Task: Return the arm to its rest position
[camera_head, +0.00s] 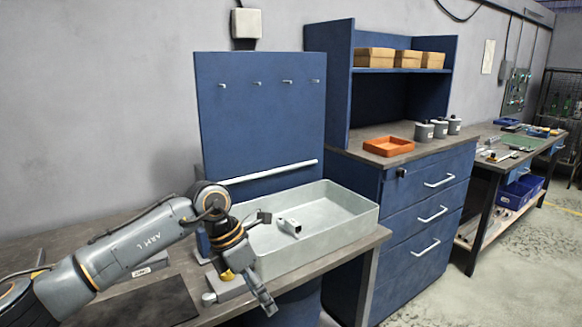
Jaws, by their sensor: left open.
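My left gripper (265,262) is open, with its fingers spread beside the pale grey bin at the front of the bench. Nothing shows between the fingers. My left arm (140,245) reaches in from the lower left, bends at a raised joint and comes down to the gripper. A small galvanized bracket (290,227) lies inside the pale grey bin (325,235), apart from the gripper. My right gripper is out of view.
A dark mat (150,305) lies on the bench below my arm. A blue back panel (262,120) stands behind the bin. To the right, a blue drawer cabinet (425,215) carries an orange tray (388,147) and several grey canisters (440,128). Cardboard boxes (407,59) sit on its shelf.

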